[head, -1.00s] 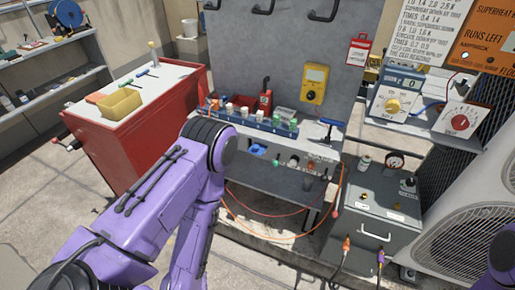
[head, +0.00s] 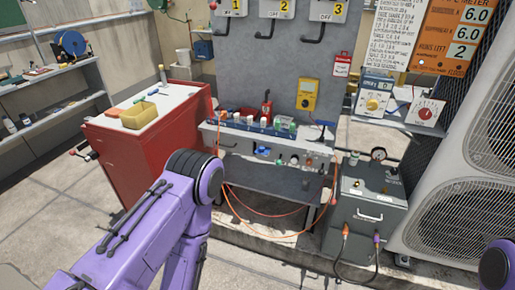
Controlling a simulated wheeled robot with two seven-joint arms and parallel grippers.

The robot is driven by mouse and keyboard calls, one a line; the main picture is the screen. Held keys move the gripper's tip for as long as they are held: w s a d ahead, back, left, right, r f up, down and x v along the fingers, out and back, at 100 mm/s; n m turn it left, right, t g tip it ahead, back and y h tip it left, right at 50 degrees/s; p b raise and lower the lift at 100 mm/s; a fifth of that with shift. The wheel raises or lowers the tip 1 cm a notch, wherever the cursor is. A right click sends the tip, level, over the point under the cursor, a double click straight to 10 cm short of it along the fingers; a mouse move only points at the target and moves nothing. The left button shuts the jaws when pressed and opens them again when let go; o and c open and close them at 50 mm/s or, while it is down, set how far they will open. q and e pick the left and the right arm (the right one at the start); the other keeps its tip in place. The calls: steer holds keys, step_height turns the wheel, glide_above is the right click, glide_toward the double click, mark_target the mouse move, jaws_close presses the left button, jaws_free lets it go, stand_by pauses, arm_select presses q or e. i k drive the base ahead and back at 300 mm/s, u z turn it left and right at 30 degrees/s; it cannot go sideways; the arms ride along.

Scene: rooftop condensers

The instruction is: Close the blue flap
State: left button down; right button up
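I cannot make out for certain which part is the blue flap, or whether it is open or closed. A small blue piece (head: 262,151) shows on the front of the workbench below its top, among several small fittings. A long blue strip (head: 250,127) with several small bottles and boxes runs along the bench top. My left arm, purple, bends in the lower left, well in front of the bench, and its gripper is out of the frame. Only a purple piece of my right arm shows at the bottom right corner; its gripper is out of view too.
A red cabinet (head: 145,165) with a yellow bin (head: 139,115) stands left of the bench. A grey box (head: 365,212) with cables stands at right, beside the condenser (head: 450,215). An orange hose (head: 240,215) hangs under the bench. Paved floor is clear in front.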

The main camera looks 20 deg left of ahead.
mark_target(262, 150)
steer(key=z, duration=0.2)
steer(key=i, duration=1.45)
steer(key=u, duration=0.5)
